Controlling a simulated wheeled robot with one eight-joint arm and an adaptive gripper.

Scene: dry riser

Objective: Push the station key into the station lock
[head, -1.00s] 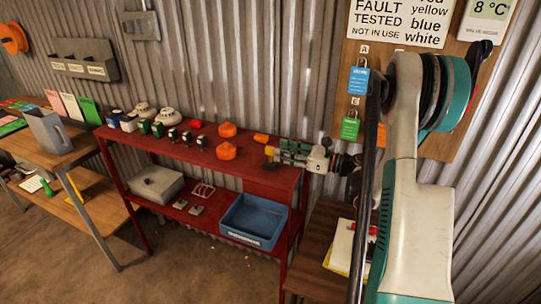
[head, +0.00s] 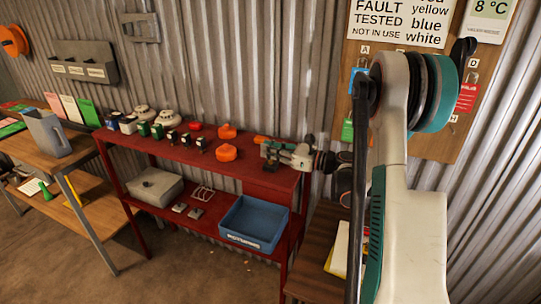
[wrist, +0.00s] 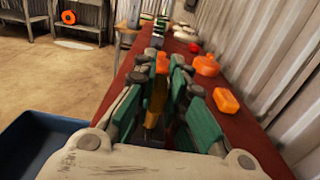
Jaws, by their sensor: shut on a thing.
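My gripper (head: 270,152) is over the right end of the red bench top (head: 252,182), pointing left along it. In the wrist view its green-padded fingers (wrist: 166,105) are shut on a narrow yellow-brown thing (wrist: 154,103), which may be the station key; its shape is mostly hidden by the fingers. Several small dark blocks (head: 187,139) stand in a row on the bench top, left of the gripper. I cannot tell whether one of these is the station lock.
The corrugated wall (head: 240,70) runs behind. A blue bin (head: 254,222) sits on the lower shelf. A board with tags and padlocks (head: 440,130) hangs at right.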

